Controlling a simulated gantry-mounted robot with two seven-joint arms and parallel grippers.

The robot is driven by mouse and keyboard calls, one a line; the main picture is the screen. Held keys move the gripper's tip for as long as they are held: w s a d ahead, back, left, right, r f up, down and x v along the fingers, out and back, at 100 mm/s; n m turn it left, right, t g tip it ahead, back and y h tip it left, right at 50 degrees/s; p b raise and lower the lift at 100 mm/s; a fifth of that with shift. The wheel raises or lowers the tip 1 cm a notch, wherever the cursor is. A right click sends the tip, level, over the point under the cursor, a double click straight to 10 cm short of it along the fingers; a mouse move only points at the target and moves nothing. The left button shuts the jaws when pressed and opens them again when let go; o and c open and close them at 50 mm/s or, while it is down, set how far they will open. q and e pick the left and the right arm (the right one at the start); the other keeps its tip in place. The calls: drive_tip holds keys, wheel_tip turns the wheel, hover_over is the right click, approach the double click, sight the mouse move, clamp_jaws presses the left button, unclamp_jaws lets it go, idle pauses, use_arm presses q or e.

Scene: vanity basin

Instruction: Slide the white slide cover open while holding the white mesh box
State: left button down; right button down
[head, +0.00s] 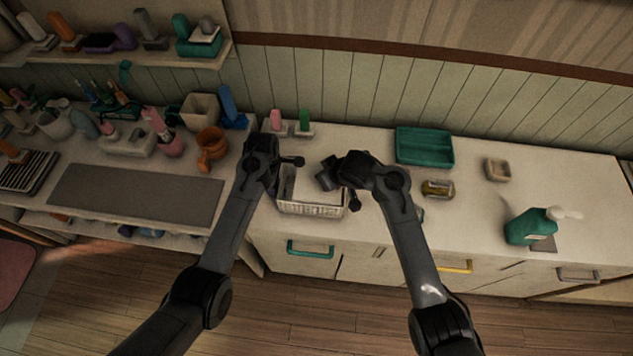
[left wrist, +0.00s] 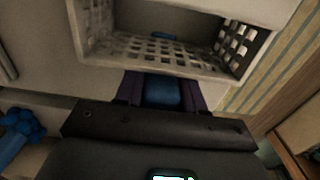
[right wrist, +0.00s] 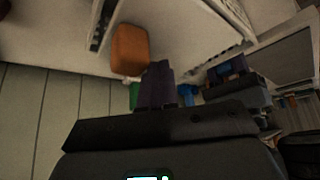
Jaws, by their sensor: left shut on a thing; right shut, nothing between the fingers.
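The white mesh box (head: 312,209) stands on the white counter, left of centre. My left gripper (head: 279,160) is at its left side; in the left wrist view the fingers (left wrist: 160,92) are shut at the mesh wall (left wrist: 155,55), with blue showing between them. My right gripper (head: 335,178) is over the box's top, shut and empty. Its closed fingertips (right wrist: 157,82) show beside a pale flat surface (right wrist: 185,45). I cannot clearly tell the white slide cover from the box's rim or the counter, nor how far open it is.
A teal tray (head: 425,147), a small yellowish container (head: 437,189), a beige dish (head: 497,169) and a teal pump bottle (head: 530,227) stand to the right. Pink (head: 276,120) and green (head: 305,121) items stand behind the box. An orange mug (head: 211,148) and cluttered shelf are left.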

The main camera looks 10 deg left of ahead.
use_arm(q)
drive_tip(key=shift+w, duration=0.1)
drive_tip(key=shift+f, duration=0.1)
use_arm(e)
drive_tip(key=d+f, duration=0.2)
drive_tip(key=d, duration=0.7)
drive_tip(key=shift+s+f, duration=0.15)
drive_tip(key=shift+s, duration=0.3)
idle(0.4)
drive_tip(key=shift+a, duration=0.15)
use_arm(q)
drive_tip(key=shift+s+f, duration=0.15)
drive_tip(key=shift+s, duration=0.2)
use_arm(e)
wheel_tip(320, 180, up, 8)
drive_tip(key=a, duration=0.1)
drive_tip(key=shift+a, duration=0.2)
idle(0.6)
drive_tip(key=shift+f, duration=0.1)
